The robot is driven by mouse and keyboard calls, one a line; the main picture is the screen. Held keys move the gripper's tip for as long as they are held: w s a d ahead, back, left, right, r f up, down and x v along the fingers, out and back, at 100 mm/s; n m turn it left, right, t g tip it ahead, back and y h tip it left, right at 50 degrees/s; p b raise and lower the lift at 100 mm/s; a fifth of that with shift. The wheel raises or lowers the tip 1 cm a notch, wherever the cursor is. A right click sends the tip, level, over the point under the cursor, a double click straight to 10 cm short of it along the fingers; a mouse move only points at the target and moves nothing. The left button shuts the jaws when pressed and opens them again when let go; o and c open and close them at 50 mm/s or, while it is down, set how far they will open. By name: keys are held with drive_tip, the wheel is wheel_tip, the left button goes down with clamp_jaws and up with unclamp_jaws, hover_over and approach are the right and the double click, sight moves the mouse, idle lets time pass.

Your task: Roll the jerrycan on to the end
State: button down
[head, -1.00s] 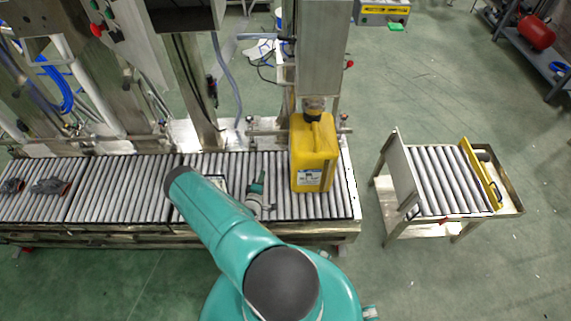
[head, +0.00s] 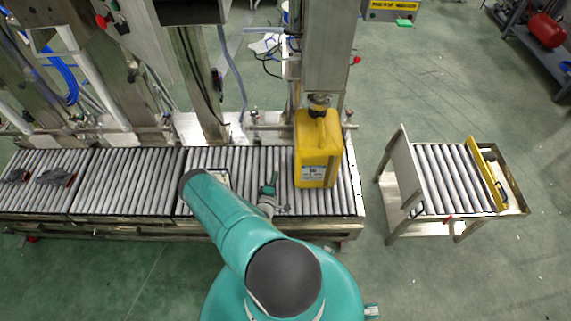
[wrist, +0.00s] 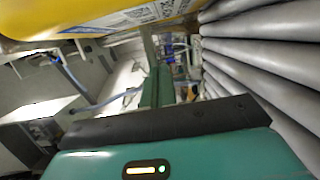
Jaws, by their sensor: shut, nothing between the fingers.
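The yellow jerrycan (head: 318,160) stands upright on the roller conveyor (head: 130,180), close to its right end. Its neck is under a filling head (head: 318,100). A white label shows low on its front. My gripper (head: 271,186) is shut and empty, low over the rollers just left of the jerrycan, with a small gap seen between them in the head view. In the wrist view the shut fingers (wrist: 156,88) are in the middle, the jerrycan (wrist: 85,18) fills the top left, and the rollers (wrist: 265,55) run down the right. My arm hides part of the conveyor.
A roller cart (head: 440,175) with an upright metal plate (head: 405,170) on its near side stands right of the conveyor, across a gap of floor. Dark objects (head: 55,177) lie on the far left rollers. Machine posts (head: 200,90) line the conveyor's back edge.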

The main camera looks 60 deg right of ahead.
drive_tip(key=shift+d, duration=0.15)
drive_tip(key=s+d, duration=0.1)
drive_tip(key=d, duration=1)
drive_tip(key=shift+s, duration=0.2)
idle(1.5)
